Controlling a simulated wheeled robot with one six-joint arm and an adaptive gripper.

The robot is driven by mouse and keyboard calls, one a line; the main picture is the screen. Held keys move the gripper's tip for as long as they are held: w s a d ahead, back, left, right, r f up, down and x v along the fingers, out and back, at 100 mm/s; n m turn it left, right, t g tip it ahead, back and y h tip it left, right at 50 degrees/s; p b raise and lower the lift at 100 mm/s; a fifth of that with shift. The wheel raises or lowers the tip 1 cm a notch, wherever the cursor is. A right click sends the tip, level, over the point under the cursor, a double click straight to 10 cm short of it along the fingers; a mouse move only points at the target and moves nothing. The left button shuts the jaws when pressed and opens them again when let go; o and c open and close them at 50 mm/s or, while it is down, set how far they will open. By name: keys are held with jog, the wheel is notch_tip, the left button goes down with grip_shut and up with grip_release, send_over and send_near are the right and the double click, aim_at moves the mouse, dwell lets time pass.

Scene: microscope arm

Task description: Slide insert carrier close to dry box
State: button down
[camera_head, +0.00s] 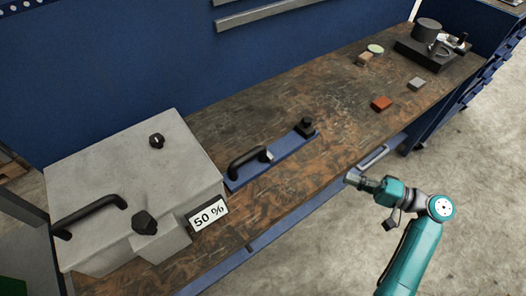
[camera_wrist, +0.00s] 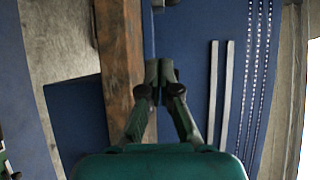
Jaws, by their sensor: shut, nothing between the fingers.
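The dry box (camera_head: 135,175) is a large grey box with a black handle, black knobs and a "50 %" display; it stands at the left end of the bench in the head view. The insert carrier, seemingly the long blue strip (camera_head: 287,149) with a black handle and a black block on it, lies to its right. The carrier's left end shows right beside the box; I cannot tell whether they touch. My gripper (camera_head: 350,178) is shut and empty, off the bench's front edge, to the right of the carrier. Its closed fingertips (camera_wrist: 160,73) show in the wrist view.
The brown worn bench (camera_head: 335,105) runs to the upper right, mostly clear in the middle. A red block (camera_head: 381,103), a grey block (camera_head: 416,83) and a dark microscope-like stand (camera_head: 428,50) sit further right. A blue wall rises behind. Open floor lies in front.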

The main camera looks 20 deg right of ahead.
aim_at(274, 159)
jog(key=x, duration=2)
jog(key=shift+w+a, duration=0.15)
jog(key=shift+a, duration=0.25)
jog(key=shift+s+a, duration=0.6)
jog(key=shift+a, duration=0.25)
jog(key=v, duration=1.2)
jog(key=shift+d, duration=0.15)
